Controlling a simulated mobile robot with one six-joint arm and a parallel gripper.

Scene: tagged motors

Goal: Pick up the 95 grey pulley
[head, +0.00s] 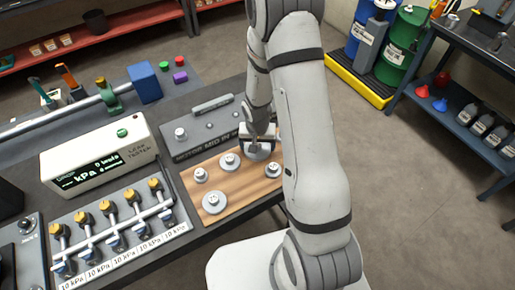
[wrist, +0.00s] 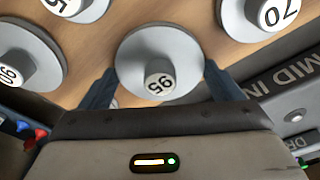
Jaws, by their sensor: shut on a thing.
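The 95 grey pulley (wrist: 138,48), a round disc with a white hub marked 95, sits between the two dark fingers of my gripper (wrist: 161,70) in the wrist view. The fingers are shut on it from both sides. In the head view my gripper (head: 259,144) is at the far right part of the wooden board (head: 238,186), and the pulley (head: 257,155) shows partly beneath it. I cannot tell whether the pulley touches the board. Other grey pulleys marked 70 (wrist: 245,22) and 90 (wrist: 38,50) lie close by in the wrist view.
Several more pulleys stand on the board, one at the front (head: 213,203) and one at the right (head: 273,170). A grey motor tray (head: 215,138) lies behind the board. A leak tester (head: 98,157) and a valve rack (head: 115,235) stand to the left.

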